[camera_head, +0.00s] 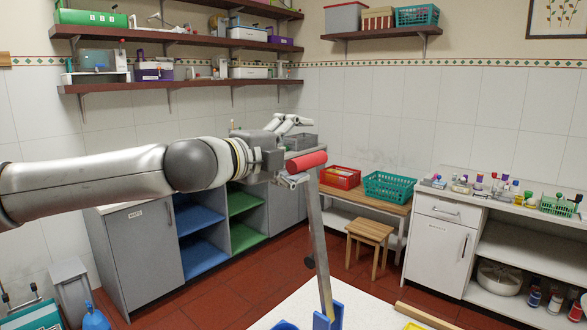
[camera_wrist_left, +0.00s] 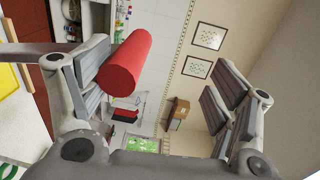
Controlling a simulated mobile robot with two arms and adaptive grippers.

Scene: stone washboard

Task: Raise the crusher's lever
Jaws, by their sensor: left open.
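The crusher's lever is a long grey metal bar (camera_head: 318,235) with a red cylindrical handle (camera_head: 306,162) at its top. The bar stands nearly upright, slightly tilted, and its lower end meets a blue part (camera_head: 328,318) at the bottom edge of the head view. My left gripper (camera_head: 298,148) is open at the handle, with one finger above it and the other just under it. In the left wrist view the red handle (camera_wrist_left: 125,62) lies close against the left finger's pads, far from the right finger. Whether it touches cannot be told. My right gripper is out of view.
The crusher stands on a white surface (camera_head: 375,308). Behind are a wooden bench (camera_head: 380,197) with a red crate (camera_head: 340,177) and a teal basket (camera_head: 388,187), and a small stool (camera_head: 370,232). A white counter (camera_head: 500,214) with bottles is at right. Wall shelves hang above.

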